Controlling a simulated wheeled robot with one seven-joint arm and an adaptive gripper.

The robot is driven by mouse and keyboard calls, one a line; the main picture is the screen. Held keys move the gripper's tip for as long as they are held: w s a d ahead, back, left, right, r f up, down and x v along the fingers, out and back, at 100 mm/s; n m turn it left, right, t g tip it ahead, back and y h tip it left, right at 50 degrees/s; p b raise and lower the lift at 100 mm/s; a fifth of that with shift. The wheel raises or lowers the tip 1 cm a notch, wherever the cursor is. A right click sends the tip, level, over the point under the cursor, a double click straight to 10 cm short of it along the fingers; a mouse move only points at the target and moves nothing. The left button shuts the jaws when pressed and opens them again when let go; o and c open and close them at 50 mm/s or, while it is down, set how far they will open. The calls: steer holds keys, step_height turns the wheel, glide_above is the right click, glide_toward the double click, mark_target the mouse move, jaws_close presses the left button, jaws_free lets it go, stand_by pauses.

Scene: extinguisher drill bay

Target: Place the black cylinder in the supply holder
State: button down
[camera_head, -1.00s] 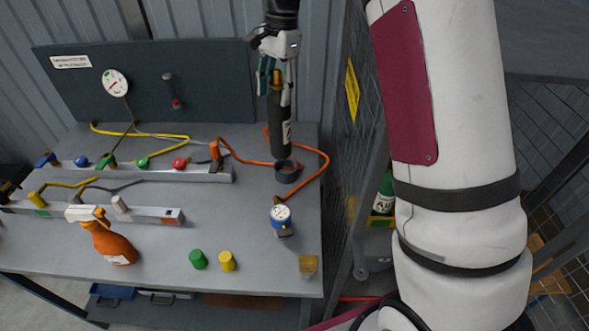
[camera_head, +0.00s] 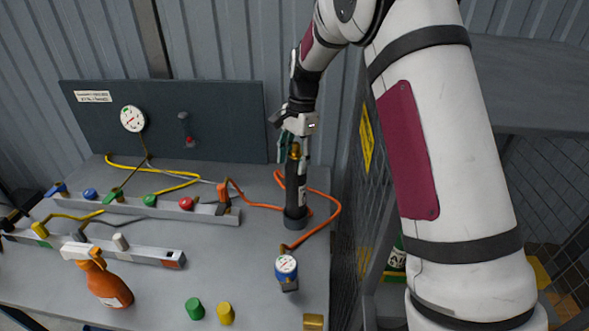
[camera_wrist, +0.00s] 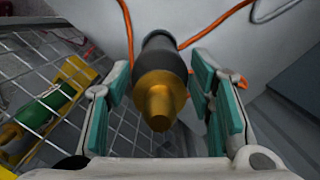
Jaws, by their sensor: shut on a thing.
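The black cylinder (camera_head: 294,184) stands upright on the grey bench, with a white label and a brass valve. The brass valve end faces the camera in the wrist view, with the black body (camera_wrist: 160,52) beyond it. My gripper (camera_head: 291,152) is shut on the cylinder's upper end. Its teal-padded fingers (camera_wrist: 165,100) lie on either side of the valve. The cylinder's lower end is in the dark, ring-shaped supply holder (camera_head: 295,222). How deep it sits is hidden by the holder's wall.
An orange hose (camera_head: 338,215) curves close around the holder. A blue gauge (camera_head: 287,270) stands in front of it. A wire-mesh fence (camera_head: 372,190) rises close on the right. Valve rails (camera_head: 150,207) and an orange spray bottle (camera_head: 108,284) are to the left.

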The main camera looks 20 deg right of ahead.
mark_target(294, 169)
steer(key=shift+f, duration=1.7)
steer(key=c, duration=0.7)
jaws_free()
steer(key=shift+c, duration=0.2)
steer(key=r, duration=0.4)
steer(key=d+r+b, duration=0.1)
steer(key=r, duration=0.7)
steer(key=shift+w+d, duration=0.3)
steer(key=shift+d, duration=0.05)
